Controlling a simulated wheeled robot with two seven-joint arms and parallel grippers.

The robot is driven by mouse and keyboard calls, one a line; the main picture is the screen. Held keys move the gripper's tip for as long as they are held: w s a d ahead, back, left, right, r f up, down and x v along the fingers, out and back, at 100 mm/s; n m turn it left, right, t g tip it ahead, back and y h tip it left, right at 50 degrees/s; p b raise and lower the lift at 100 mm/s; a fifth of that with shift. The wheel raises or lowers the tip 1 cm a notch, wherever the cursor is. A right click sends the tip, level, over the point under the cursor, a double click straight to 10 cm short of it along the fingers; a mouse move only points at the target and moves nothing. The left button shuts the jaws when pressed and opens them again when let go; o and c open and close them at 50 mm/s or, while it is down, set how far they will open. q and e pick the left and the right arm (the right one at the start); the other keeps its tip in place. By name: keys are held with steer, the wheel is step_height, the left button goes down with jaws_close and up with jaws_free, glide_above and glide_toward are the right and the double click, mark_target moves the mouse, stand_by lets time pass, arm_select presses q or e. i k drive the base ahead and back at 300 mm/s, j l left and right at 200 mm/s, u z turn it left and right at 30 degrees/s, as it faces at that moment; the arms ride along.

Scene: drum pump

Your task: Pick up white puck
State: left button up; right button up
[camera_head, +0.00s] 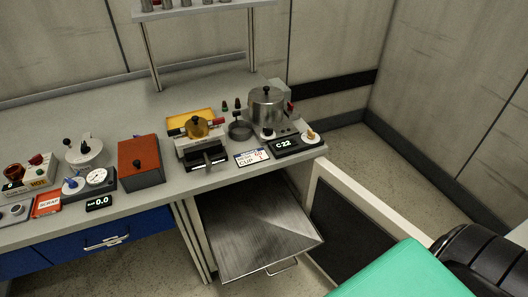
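I cannot single out a white puck for certain. A small white disc with a tan top (312,136) sits at the right front corner of the bench, beside the black C-22 display. A larger white round device with dark knobs (84,154) stands at the left of the bench. Neither my left nor my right gripper shows in the head view.
The grey bench (120,118) holds a metal pot (267,106), an orange-brown box (139,155), a yellow tray (190,117) and a gauge (97,177). Below is an open metal drawer (255,235). A teal panel (405,272) fills the lower right.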

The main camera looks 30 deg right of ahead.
mark_target(18, 210)
steer(key=z, duration=0.95)
steer(key=k+u, duration=0.2)
steer(key=u, duration=1.55)
steer(key=i+j+z, duration=0.15)
steer(key=z, duration=0.3)
steer(key=i+j+z, duration=0.1)
steer(key=j+z, duration=0.65)
steer(key=z, duration=0.2)
steer(key=j+z, duration=0.45)
